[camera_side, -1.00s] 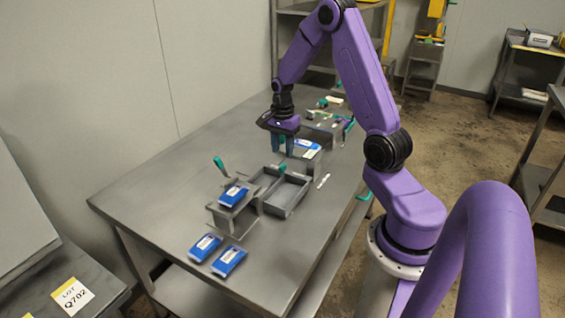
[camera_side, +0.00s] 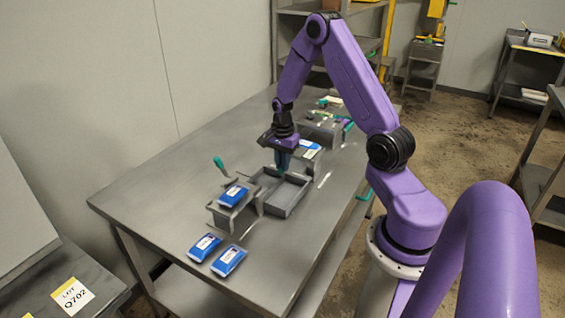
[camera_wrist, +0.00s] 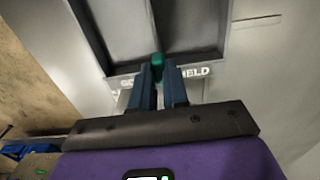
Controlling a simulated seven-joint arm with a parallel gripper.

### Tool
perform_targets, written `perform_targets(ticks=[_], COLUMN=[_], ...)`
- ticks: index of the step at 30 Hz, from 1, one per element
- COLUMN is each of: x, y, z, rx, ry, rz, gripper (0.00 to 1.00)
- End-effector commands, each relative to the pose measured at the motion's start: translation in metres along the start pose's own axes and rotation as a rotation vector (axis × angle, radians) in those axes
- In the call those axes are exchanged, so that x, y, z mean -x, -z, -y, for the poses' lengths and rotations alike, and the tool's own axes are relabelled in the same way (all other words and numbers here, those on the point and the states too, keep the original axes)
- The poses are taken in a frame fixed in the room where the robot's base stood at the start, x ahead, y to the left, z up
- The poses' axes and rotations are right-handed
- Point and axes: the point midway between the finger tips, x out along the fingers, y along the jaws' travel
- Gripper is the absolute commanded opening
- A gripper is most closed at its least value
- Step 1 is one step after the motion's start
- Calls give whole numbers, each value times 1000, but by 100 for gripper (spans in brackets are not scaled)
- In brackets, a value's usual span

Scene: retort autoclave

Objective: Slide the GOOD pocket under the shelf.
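A grey tray (camera_side: 287,212) with two side-by-side pockets lies mid-table. Its near wall shows in the wrist view (camera_wrist: 120,82) with "HELD" under the right pocket and a partly hidden word starting "GO" under the left pocket (camera_wrist: 105,25). My gripper (camera_side: 281,174) is low at the tray's far end. Its two blue fingers (camera_wrist: 158,72) point at that wall, close together. A small teal piece (camera_wrist: 157,62) shows between the fingertips, covering part of the label; I cannot tell whether they grip it. Which stand is the shelf is unclear.
A small metal stand (camera_side: 222,221) left of the tray bears a blue pouch (camera_side: 234,195); a teal handle (camera_side: 218,162) stands behind it. Two blue pouches (camera_side: 205,247) (camera_side: 229,260) lie at the front. Another pouch (camera_side: 310,146) and small tools are behind my gripper. The left tabletop is clear.

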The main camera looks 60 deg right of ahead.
Motion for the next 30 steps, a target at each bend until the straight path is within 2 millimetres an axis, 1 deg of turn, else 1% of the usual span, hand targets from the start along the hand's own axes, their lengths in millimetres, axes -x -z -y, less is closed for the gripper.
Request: perform_targets(ticks=[4, 7, 15, 21, 24, 30], x=[0, 0, 0, 0, 0, 1], y=[0, 0, 0, 0, 0, 0], z=[1, 9, 56, 83, 90, 93], rx=[0, 2, 1, 0, 0, 0], ry=[0, 1, 3, 2, 2, 5], rz=[0, 0, -1, 0, -1, -1], gripper=[0, 0, 0, 0, 0, 0])
